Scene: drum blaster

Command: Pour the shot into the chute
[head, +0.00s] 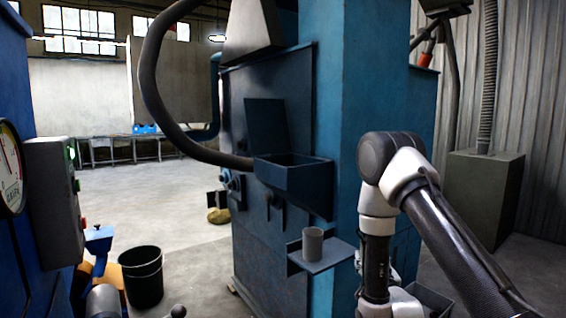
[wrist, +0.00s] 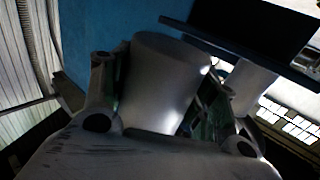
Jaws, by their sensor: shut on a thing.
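In the wrist view, my gripper (wrist: 162,76) is shut on a grey cup-like cylinder (wrist: 168,95), with one finger on each side. That view appears upside down, and I cannot see inside the held cup. In the head view, my wrist reaches low beside the blue machine, and the held cup cannot be made out. The chute, seemingly the dark blue open-topped box (head: 292,181) with a raised lid, is on the machine's side. A second grey cup (head: 313,244) stands upright on a small shelf (head: 322,262) below it; it also shows in the wrist view (wrist: 252,86).
The blue machine (head: 385,80) fills the middle, and a thick hose (head: 150,80) curves to its side. A black bucket (head: 143,277) stands on the floor at left. A control box with a gauge (head: 10,168) is at far left. Open floor (head: 120,190) lies behind.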

